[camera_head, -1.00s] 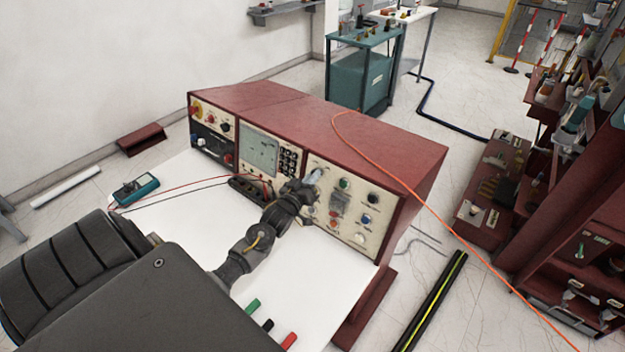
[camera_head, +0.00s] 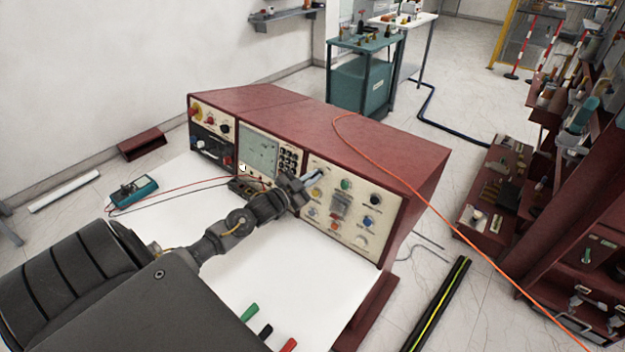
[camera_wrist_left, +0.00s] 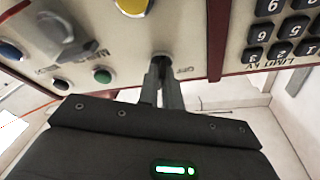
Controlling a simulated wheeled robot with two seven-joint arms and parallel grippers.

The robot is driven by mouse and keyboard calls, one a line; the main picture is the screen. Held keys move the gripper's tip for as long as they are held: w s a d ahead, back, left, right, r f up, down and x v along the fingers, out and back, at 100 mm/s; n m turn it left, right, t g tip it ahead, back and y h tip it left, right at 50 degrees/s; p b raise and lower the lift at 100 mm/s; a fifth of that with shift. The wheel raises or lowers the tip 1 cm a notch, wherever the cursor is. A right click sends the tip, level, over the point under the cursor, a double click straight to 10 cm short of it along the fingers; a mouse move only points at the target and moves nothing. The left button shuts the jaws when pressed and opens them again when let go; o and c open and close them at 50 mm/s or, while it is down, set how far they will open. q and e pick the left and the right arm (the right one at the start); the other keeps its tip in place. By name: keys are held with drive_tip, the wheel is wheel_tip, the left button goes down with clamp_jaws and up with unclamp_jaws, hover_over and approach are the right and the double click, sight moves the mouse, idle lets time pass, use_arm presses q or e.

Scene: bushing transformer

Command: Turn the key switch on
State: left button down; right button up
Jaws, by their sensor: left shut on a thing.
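The key switch (camera_wrist_left: 161,57) is on the cream right-hand panel of the red test console. In the head view my left gripper (camera_head: 312,178) reaches the upper left part of the cream panel (camera_head: 350,207), and the switch itself is hidden there. My right gripper is not in view.
A yellow knob (camera_wrist_left: 133,6), a green button (camera_wrist_left: 103,76) and a keypad (camera_wrist_left: 285,35) are close to the gripper. An orange cable (camera_head: 405,185) lies over the console (camera_head: 300,120). A teal meter (camera_head: 134,190) and coloured plugs (camera_head: 266,331) lie on the white tabletop (camera_head: 205,290).

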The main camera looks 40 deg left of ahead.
use_arm(q)
drive_tip(key=shift+m+g+h, duration=0.4)
drive_tip(key=shift+m+h, duration=0.2)
drive_tip(key=shift+m, duration=1.2)
drive_tip(key=c, duration=1.6)
unclamp_jaws()
drive_tip(key=shift+b+v, duration=1.4)
drive_tip(key=shift+v, duration=4)
